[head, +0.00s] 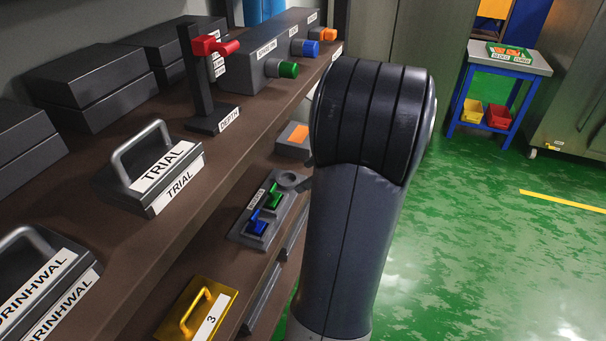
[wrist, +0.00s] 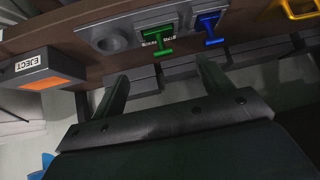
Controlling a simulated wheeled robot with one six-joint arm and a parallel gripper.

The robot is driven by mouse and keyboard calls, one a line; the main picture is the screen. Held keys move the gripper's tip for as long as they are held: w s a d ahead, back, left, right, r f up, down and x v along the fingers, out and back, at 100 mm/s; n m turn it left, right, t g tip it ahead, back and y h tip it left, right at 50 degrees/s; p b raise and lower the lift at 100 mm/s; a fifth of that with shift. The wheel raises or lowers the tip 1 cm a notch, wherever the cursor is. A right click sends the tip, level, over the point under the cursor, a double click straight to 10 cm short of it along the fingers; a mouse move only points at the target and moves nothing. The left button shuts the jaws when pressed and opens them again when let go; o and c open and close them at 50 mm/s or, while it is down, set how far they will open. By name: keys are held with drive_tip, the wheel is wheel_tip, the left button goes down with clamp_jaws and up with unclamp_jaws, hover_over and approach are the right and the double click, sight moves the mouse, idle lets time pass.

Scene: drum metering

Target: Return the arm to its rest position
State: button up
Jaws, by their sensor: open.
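My arm, dark grey with a black ribbed joint, rises in the middle of the head view and hides what lies behind it. My gripper (wrist: 163,84) shows in the wrist view, its two fingers wide apart with nothing between them. The fingertips are just below the edge of the brown lower shelf (wrist: 62,45). A panel with a green T-handle (wrist: 157,42) and a blue T-handle (wrist: 210,28) lies beyond the fingertips, apart from them. The same green handle (head: 274,196) and blue handle (head: 257,224) show in the head view.
A box labelled EJECT (wrist: 44,73) with an orange face stands left of the fingers. The upper shelf holds a TRIAL block (head: 150,172), a red-levered DEPTH post (head: 213,120) and coloured knobs. A yellow block (head: 197,312) sits lower. Green floor (head: 480,240) is clear at right.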

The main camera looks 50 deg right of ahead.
sight(275, 188)
drive_tip(key=b+x, duration=0.3)
drive_tip(key=x, duration=0.9)
drive_tip(key=shift+a+f, duration=0.1)
drive_tip(key=shift+f, duration=0.15)
drive_tip(key=shift+r+p, duration=0.45)
drive_tip(key=shift+r, duration=0.7)
drive_tip(key=shift+f, duration=0.1)
